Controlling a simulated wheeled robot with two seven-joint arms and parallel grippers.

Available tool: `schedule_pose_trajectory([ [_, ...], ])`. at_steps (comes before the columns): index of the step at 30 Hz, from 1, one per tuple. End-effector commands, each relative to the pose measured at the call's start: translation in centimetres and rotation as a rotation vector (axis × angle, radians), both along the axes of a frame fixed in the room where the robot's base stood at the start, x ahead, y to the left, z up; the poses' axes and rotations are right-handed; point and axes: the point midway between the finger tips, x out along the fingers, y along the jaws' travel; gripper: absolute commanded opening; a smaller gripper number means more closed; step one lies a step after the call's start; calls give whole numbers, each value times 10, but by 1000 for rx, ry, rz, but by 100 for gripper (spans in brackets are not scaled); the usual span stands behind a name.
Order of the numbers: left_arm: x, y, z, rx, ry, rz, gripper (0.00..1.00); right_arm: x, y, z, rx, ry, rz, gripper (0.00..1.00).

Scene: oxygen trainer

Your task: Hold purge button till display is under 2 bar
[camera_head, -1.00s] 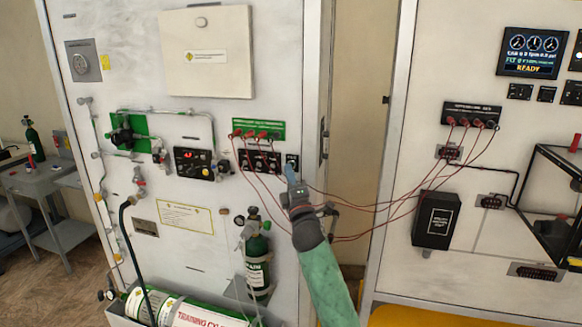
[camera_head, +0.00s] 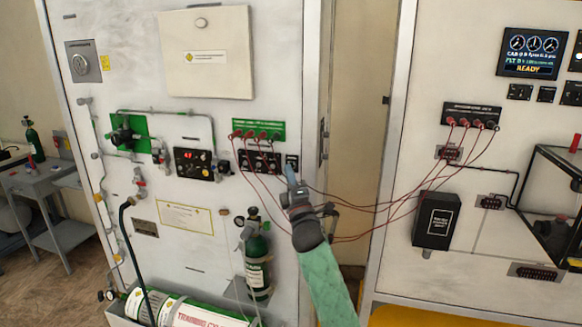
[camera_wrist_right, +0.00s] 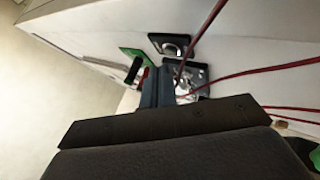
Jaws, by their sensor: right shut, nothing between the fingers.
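A small black panel (camera_head: 291,160) sits at the right edge of the left cabinet; in the right wrist view it shows a round metallic button (camera_wrist_right: 172,46). I cannot read its label. My right gripper (camera_head: 289,173) is shut and empty, its tips just below this panel. In the right wrist view the fingers (camera_wrist_right: 158,76) point at the cabinet face, just below the button; I cannot tell whether they touch anything. The display (camera_head: 194,157) shows small red digits, too blurred to read surely. My left gripper is not in view.
Red cables (camera_head: 365,209) run from the left cabinet's sockets to the right cabinet, passing close to my right gripper. A black knob panel (camera_head: 259,162) is just left of the fingers. A green cylinder (camera_head: 257,265) stands below. A screen (camera_head: 533,52) reads READY.

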Motion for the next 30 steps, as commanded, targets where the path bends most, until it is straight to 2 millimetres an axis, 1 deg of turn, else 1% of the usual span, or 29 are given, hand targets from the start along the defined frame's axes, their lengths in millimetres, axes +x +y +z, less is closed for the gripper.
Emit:
schedule_pose_trajectory([
  [5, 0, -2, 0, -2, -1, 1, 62, 0, 0, 0, 0, 0, 0, 0],
  [17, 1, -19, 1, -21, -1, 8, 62, 0, 0, 0, 0, 0, 0, 0],
  [23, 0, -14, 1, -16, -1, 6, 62, 0, 0, 0, 0, 0, 0, 0],
  [30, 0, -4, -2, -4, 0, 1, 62, 4, -1, 0, -1, -1, 0, 0],
])
